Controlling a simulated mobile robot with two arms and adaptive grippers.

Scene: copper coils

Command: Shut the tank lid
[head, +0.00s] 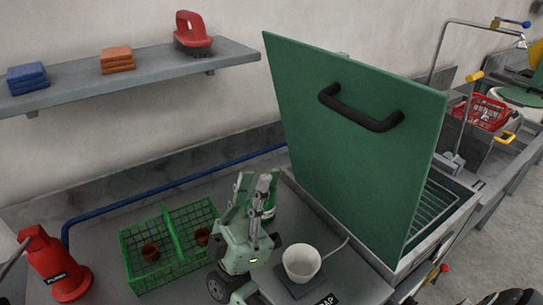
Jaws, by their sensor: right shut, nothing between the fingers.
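The tank lid (350,125) is a large green panel, standing raised and leaning, with a black bar handle (361,108) on the face toward me. The tank (449,218) is open, with metal racks or slats showing inside to the right of the lid. My right gripper (256,188) is left of the lid, over the bench, with its fingers pointing up. It is shut and empty, apart from the lid and handle.
A green wire basket (172,229) with copper coils (151,251) stands left of my right gripper. A white cup (301,262) on a dark pad stands right of it. A red bottle (60,268) is at far left. A wall shelf (150,68) holds sponges and a red brush.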

